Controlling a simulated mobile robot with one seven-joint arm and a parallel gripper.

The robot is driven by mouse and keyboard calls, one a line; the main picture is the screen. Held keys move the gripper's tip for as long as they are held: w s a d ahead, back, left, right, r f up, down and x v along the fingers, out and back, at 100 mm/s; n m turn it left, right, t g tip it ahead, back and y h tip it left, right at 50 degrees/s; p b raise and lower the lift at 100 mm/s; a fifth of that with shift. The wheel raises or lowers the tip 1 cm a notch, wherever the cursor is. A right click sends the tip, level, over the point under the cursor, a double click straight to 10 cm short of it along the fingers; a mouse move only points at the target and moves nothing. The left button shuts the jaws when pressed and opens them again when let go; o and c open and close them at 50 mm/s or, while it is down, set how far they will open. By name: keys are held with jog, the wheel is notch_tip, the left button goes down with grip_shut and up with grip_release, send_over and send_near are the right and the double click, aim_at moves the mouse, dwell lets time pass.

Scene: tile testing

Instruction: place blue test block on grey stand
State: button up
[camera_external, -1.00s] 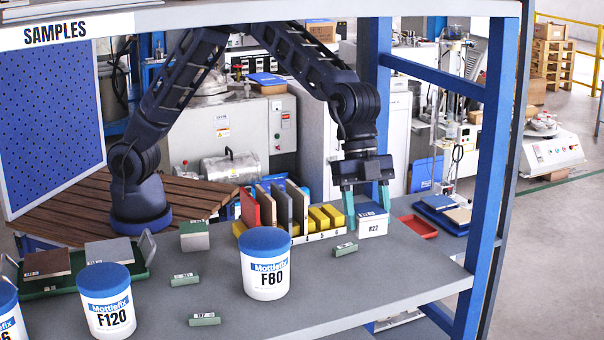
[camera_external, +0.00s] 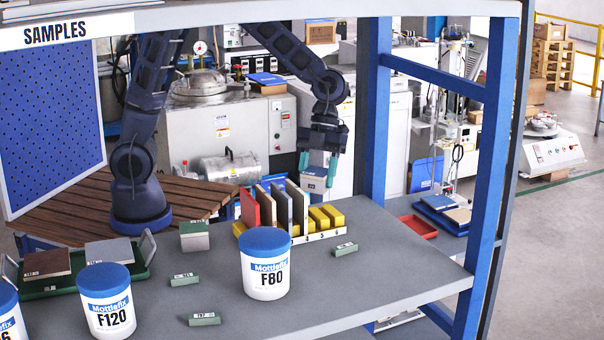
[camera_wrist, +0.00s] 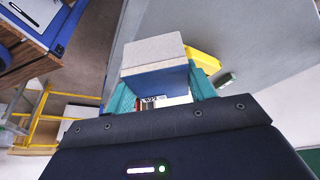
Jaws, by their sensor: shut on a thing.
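My gripper (camera_external: 317,176) is shut on the blue test block (camera_external: 316,184), a small white and blue block. It holds the block in the air behind the row of upright tiles. In the wrist view the block (camera_wrist: 155,62) sits between the teal fingers and shows a pale face and a blue band. A small grey-green block with a label (camera_external: 194,236) stands on the bench, left of the tiles. I cannot tell whether it is the grey stand.
A rack with upright tiles and yellow blocks (camera_external: 327,218) stands near the bench's back edge. White tubs with blue lids (camera_external: 266,268) and small green labelled blocks (camera_external: 345,249) are in front. A red tray (camera_external: 418,227) lies to the right. A blue post (camera_external: 378,120) rises right of the gripper.

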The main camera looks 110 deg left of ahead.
jog(key=s+a+f+m+g, duration=0.1)
jog(key=s+a+f+m, duration=0.2)
jog(key=s+a+f, duration=0.35)
jog(key=s+a+f+m+g, duration=0.1)
jog(key=s+a+f+m, duration=0.25)
jog(key=s+a, duration=0.55)
jog(key=w+a+f+n+t, duration=0.3)
jog(key=a+n, duration=0.4)
jog(key=a, duration=0.2)
jog(key=w+a+f+n+t, duration=0.2)
jog(key=w+a+f+n, duration=0.15)
jog(key=a+n, duration=0.5)
jog(key=a+r+n+t+y, duration=0.15)
jog(key=a+n+y, duration=0.6)
jog(key=a, duration=1.45)
notch_tip(320, 180, down, 20)
jog(key=n+h, duration=0.2)
jog(key=h, duration=0.1)
jog(key=shift+s+r+t, duration=0.1)
jog(key=shift+r+t, duration=0.05)
jog(key=shift+t, duration=0.1)
jog(key=o, duration=1.2)
jog(key=shift+o, duration=0.2)
